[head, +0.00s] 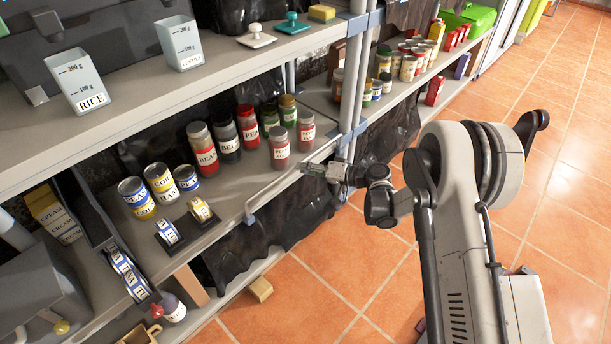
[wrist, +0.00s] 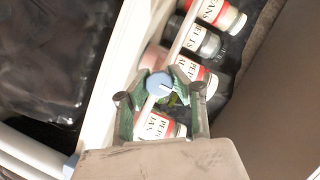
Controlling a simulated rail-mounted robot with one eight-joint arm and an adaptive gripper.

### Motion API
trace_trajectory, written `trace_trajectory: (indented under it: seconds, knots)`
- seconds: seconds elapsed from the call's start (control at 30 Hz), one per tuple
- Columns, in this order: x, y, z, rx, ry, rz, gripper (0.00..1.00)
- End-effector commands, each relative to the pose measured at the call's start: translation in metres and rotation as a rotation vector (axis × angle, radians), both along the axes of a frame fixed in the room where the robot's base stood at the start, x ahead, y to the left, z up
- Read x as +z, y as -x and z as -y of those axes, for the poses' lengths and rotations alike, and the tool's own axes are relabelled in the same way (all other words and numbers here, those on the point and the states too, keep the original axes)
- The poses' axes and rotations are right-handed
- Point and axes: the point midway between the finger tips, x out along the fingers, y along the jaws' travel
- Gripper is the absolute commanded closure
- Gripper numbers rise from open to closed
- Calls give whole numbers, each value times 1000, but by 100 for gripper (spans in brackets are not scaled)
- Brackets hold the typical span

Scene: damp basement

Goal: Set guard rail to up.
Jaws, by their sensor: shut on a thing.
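The guard rail (head: 272,187) is a thin pale bar along the front edge of the middle shelf, with blue brackets at its ends. It appears to stand a little above the shelf edge, in front of the jars; its exact tilt is hard to tell. My gripper (head: 312,169) reaches in from the right at the rail's right part. In the wrist view my gripper (wrist: 160,88) has its green-padded fingers closed around a round blue knob (wrist: 158,84) on the rail. The rail (wrist: 182,38) runs through the grip, across the jars.
Red-labelled jars (head: 279,147) stand close behind the rail, with more jars and cans to the left. A shelf post (head: 356,70) rises just beyond my gripper. The upper shelf (head: 150,118) overhangs the jars. Open tiled floor (head: 330,270) lies in front.

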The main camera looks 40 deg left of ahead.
Motion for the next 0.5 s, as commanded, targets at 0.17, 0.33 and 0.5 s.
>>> trace_trajectory:
  seconds: [0.17, 0.33, 0.5]
  knots:
    - [11, 0, 0, -1, -2, -1, 100]
    - [11, 0, 0, -1, -4, -3, 100]
    - [11, 0, 0, -2, -3, -1, 60]
